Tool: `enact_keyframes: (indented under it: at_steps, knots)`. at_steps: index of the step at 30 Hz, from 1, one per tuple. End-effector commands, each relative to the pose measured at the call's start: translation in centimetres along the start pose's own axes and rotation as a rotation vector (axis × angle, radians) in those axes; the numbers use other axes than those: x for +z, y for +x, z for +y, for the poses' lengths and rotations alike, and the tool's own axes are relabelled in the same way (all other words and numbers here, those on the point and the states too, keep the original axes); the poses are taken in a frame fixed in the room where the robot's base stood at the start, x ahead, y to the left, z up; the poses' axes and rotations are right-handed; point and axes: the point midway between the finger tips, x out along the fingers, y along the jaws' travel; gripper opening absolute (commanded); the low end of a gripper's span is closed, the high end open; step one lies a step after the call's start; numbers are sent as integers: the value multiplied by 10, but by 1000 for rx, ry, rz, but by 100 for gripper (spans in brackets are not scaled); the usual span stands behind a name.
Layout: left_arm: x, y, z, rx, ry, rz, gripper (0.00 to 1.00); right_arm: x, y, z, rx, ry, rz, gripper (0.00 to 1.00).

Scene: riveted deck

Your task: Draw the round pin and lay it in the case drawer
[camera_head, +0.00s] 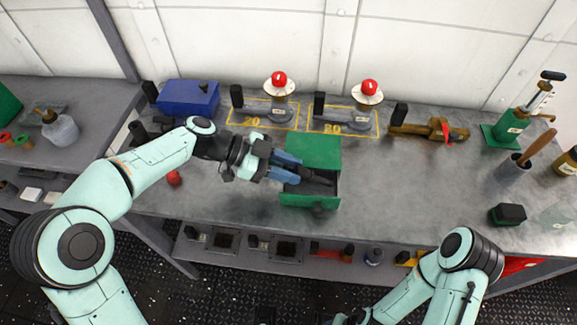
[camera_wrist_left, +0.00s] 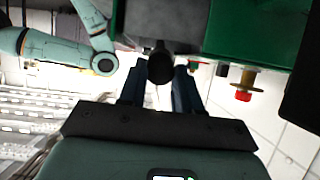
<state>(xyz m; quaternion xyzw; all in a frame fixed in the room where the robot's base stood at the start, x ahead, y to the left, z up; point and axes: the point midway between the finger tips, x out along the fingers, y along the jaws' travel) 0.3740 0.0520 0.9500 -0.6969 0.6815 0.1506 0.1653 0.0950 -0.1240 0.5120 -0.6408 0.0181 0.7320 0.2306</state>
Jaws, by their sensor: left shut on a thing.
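The green case (camera_head: 313,150) stands mid-bench with its drawer (camera_head: 297,200) pulled out toward me, a dark knob (camera_head: 318,212) on its front. My left gripper (camera_head: 304,174) reaches in from the left over the open drawer. Its blue fingers are shut on a dark, round-ended thing, apparently the round pin; it shows between the fingers in the left wrist view (camera_wrist_left: 160,66). In the head view it is dark against the drawer's dark inside, so I cannot tell whether it touches the floor. My right gripper is not clearly visible; only its arm shows at lower right.
A blue box (camera_head: 188,98) and two red-topped stands (camera_head: 279,84) (camera_head: 367,92) line the back. A brass fitting (camera_head: 437,130) and a green pump (camera_head: 515,122) stand right. A red ball (camera_head: 173,178) lies left.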

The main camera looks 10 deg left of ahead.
Motion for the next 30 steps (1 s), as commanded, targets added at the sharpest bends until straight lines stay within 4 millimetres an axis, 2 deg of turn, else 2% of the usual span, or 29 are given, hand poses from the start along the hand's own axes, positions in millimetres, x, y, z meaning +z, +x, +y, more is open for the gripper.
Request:
enact_keyframes:
  at_steps: [3, 4, 6, 7, 15, 19, 23, 30]
  knots:
    - [-1, 0, 0, 0, 1, 1, 1, 0, 0, 0, 0, 0, 0, 54]
    - [-1, 0, 0, 0, 1, 1, 36, 0, 0, 0, 0, 0, 0, 54]
    - [-1, 0, 0, 0, 1, 1, 59, 0, 0, 0, 0, 0, 0, 54]
    - [-1, 0, 0, 0, 1, 1, 63, 0, 0, 0, 0, 0, 0, 54]
    - [0, -1, 0, 0, 0, -1, 63, 0, 0, 0, 0, 0, -1, 54]
    - [0, -9, -1, -3, 1, -1, 63, 0, 0, 0, 0, 0, -1, 54]
    - [0, -31, -1, -5, 1, -2, 63, 0, 0, 0, 0, 0, -1, 54]
    - [0, -86, -1, -5, 1, -1, 63, 1, -1, 0, 0, 0, -2, 54]
